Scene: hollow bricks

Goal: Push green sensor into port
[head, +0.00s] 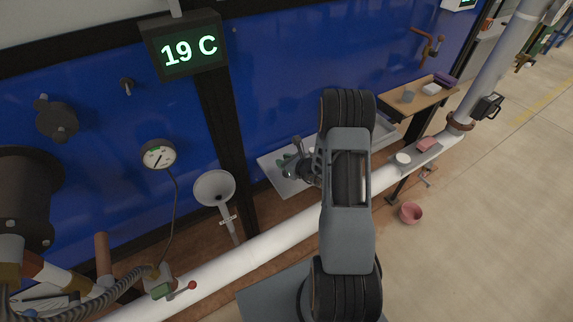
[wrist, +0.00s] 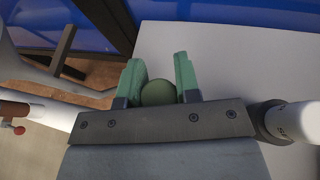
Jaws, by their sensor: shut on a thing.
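My gripper (wrist: 158,75) has two green fingers with a dark green rounded thing (wrist: 157,93) between them, seen end-on, likely the green sensor. The fingers are shut on it. In the head view my gripper (head: 287,163) is at the left of my arm, over a pale grey surface (head: 270,168) in front of the blue wall; the held thing is too small to make out there. I cannot pick out the port for certain in either view.
A white pipe (head: 260,248) runs diagonally below my arm. A funnel (head: 214,187) and a round gauge (head: 157,154) are to the left. A wooden shelf (head: 390,110) with small items is at the right. A pink bowl (head: 410,213) stands on open floor.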

